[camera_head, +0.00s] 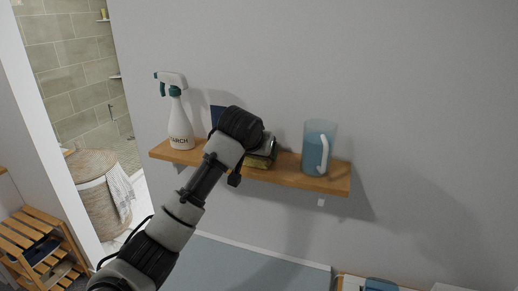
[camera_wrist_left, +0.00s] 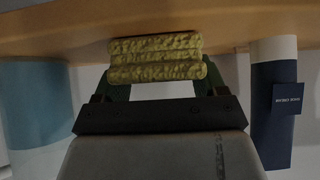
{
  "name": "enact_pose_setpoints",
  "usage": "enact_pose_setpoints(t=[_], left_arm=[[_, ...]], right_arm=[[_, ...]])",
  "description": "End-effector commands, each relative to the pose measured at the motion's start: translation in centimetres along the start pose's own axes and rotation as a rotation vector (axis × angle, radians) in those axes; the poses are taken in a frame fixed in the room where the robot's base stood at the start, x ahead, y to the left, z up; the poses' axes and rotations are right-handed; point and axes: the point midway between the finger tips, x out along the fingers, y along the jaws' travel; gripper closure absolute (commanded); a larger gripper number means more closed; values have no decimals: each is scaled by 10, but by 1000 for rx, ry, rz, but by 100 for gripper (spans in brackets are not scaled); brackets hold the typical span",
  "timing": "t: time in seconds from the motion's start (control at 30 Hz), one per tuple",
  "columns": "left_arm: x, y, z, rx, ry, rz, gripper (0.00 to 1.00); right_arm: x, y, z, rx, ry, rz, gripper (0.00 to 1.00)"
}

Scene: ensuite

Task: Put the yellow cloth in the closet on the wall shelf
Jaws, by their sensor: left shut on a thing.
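The yellow cloth (camera_head: 261,161) is folded into a thick, layered bundle. My left gripper (camera_head: 266,147) is shut on it at the wooden wall shelf (camera_head: 300,179), between the spray bottle and the pitcher. In the left wrist view the cloth (camera_wrist_left: 157,58) sits between the two dark green fingers (camera_wrist_left: 157,80), against or very close to the shelf board (camera_wrist_left: 60,33). I cannot tell whether it rests fully on the board. My forearm and wrist hide part of the shelf and of the cloth in the head view. My right gripper is not in view.
A white spray bottle (camera_head: 179,122) stands at the shelf's left end. A blue pitcher (camera_head: 315,148) stands towards the right. A dark blue item (camera_head: 216,115) is partly hidden behind my wrist; a blue and white item (camera_wrist_left: 273,95) shows in the wrist view. A slatted rack (camera_head: 38,245) stands lower left.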

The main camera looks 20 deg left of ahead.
Motion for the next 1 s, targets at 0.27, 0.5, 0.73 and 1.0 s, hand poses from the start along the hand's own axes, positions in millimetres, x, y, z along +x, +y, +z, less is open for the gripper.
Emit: enact_pose_setpoints(t=[0.27,0.5,0.73,1.0], left_arm=[[1,0,1,0,0,0,7],[1,0,1,0,0,0,3],[-13,0,1,-1,3,0,3],[-69,0,1,-1,6,1,3]], right_arm=[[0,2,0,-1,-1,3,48],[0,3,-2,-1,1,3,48],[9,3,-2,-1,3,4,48],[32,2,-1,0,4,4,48]])
